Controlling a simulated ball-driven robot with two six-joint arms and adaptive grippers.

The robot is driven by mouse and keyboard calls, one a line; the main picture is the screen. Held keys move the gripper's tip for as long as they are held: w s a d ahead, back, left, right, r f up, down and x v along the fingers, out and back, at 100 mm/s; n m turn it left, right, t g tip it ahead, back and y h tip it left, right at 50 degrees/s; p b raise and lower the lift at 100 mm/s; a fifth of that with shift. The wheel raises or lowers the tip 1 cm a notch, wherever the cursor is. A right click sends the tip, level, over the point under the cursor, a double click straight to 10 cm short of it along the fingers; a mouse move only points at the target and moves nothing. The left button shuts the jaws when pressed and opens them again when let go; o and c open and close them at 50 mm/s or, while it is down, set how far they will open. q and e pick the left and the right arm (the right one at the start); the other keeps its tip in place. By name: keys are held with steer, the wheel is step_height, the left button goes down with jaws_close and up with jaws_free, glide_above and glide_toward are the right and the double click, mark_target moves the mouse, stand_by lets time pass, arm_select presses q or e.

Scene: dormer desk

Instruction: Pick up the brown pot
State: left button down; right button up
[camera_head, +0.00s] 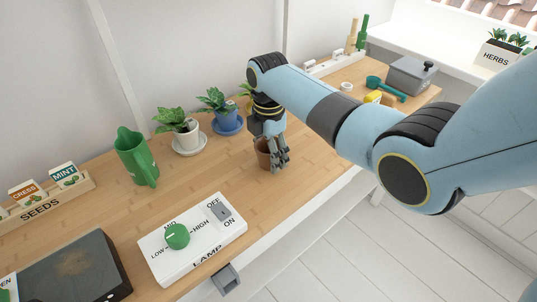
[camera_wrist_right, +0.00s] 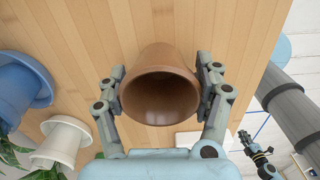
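The brown pot (camera_head: 263,153) is an empty terracotta-coloured pot standing upright on the wooden desk, partly hidden behind my right gripper (camera_head: 280,160). In the right wrist view the pot (camera_wrist_right: 160,97) shows its round open mouth towards the camera. My right gripper (camera_wrist_right: 160,72) has one finger on each side of the pot near its rim. The fingers look spread, with slim gaps to the pot wall; contact is not clear. My left gripper (camera_wrist_right: 245,137) shows small and far off at the lower right of the right wrist view; its opening cannot be made out.
Two potted plants, in a white pot (camera_head: 185,140) and a blue pot (camera_head: 226,120), stand left of the brown pot. A green watering can (camera_head: 137,160) and a white lamp control box (camera_head: 160,252) are further left. Bare desk (camera_head: 215,172) lies between. The desk's front edge is close.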

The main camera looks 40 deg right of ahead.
steer(key=c, duration=0.7)
steer(key=shift+r, duration=0.1)
